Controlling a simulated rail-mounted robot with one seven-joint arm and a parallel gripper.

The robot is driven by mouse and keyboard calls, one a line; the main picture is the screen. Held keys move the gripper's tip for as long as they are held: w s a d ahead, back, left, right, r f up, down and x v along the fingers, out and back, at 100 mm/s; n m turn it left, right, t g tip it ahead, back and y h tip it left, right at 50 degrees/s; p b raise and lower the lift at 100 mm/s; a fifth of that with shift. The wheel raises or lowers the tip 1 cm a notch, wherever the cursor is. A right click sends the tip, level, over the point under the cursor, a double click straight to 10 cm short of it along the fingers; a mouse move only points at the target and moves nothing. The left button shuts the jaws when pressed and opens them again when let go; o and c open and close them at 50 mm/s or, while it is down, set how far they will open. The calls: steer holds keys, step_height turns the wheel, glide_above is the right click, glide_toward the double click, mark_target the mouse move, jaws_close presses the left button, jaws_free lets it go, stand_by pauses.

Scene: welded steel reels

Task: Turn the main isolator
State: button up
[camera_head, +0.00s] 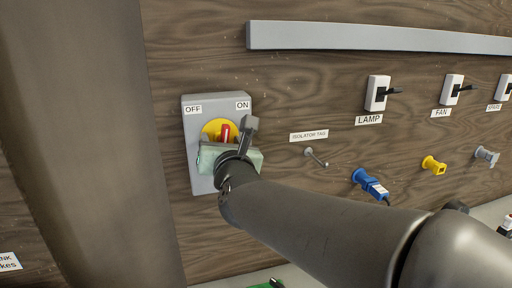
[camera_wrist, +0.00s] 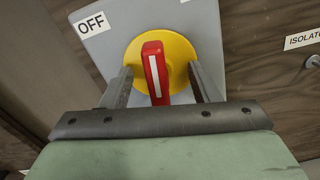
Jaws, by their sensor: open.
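The main isolator is a grey box (camera_head: 199,172) on the wooden panel, with an OFF label at its upper left and an ON label at its upper right. It carries a yellow disc (camera_wrist: 184,51) with a red handle (camera_wrist: 155,72) that has a white stripe. In the head view the red handle (camera_head: 225,133) stands nearly upright, partly hidden low down by my gripper. My gripper (camera_wrist: 160,82) is open, with one finger on each side of the red handle. Gaps show between handle and fingers in the wrist view. The handle's lower end is hidden by the gripper body.
To the right are LAMP (camera_head: 377,93) and FAN (camera_head: 452,89) switches, a peg (camera_head: 316,157) under an ISOLATOR TAG label, a blue connector (camera_head: 370,184) and a yellow socket (camera_head: 433,165). A grey rail (camera_head: 380,38) runs above. A brown post (camera_head: 90,140) stands left.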

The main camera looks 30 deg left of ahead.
steer(key=o, duration=0.9)
steer(key=shift+c, duration=0.2)
steer(key=shift+s, duration=0.1)
steer(key=shift+s+d+f+b, duration=0.15)
steer(key=shift+s+d+b, duration=0.15)
steer(key=shift+b, duration=0.25)
steer(key=b+v, duration=0.2)
steer(key=v, duration=0.1)
steer(key=shift+s+d, duration=0.1)
steer(key=shift+d, duration=0.05)
steer(key=shift+b+v, duration=0.7)
steer(key=shift+v, duration=0.65)
